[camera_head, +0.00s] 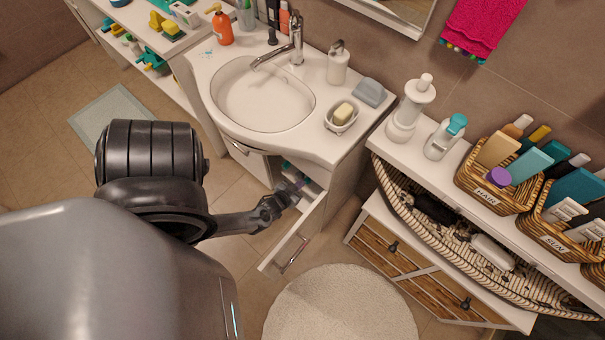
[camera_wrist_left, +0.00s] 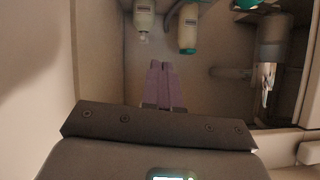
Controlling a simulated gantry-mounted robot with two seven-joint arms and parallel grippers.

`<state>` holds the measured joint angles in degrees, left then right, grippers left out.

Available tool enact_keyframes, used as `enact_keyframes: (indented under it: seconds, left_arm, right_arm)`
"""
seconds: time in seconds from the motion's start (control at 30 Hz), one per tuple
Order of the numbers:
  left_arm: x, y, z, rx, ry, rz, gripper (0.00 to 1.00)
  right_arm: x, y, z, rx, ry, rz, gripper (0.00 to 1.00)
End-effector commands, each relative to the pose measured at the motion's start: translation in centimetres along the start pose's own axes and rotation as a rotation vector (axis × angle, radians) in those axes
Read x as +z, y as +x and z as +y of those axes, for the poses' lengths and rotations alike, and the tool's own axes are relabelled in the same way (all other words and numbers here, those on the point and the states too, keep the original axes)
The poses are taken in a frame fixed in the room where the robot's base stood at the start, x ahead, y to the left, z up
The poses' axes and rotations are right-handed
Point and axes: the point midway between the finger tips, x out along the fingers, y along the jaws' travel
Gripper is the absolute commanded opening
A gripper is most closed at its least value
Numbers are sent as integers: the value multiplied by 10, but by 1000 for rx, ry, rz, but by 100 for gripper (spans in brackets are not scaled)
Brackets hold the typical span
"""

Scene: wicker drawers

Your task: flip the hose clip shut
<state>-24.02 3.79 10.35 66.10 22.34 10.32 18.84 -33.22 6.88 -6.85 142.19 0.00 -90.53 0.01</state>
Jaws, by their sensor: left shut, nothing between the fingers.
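In the head view the clip cannot be made out. My right gripper is not in view.
Two bottles (camera_wrist_left: 144,15) (camera_wrist_left: 187,30) stand beyond the fingers. A pale wall (camera_wrist_left: 45,90) is close on the left in the wrist view. A wicker-front cabinet (camera_head: 400,262) stands to the right, and a round rug (camera_head: 340,305) lies in front.

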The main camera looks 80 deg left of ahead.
Motion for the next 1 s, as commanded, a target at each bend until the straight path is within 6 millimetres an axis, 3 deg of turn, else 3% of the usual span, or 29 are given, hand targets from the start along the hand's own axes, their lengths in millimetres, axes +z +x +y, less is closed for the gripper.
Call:
enact_keyframes:
  seconds: [0.2,0.4,1.0]
  left_arm:
    - [1,-36,8,0,-1,-1,0]
    - [2,-50,11,-1,0,1,0]
    - [2,-53,12,-1,1,1,0]
  right_arm:
    - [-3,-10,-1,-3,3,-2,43]
    - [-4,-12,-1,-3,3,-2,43]
    - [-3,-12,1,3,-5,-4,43]
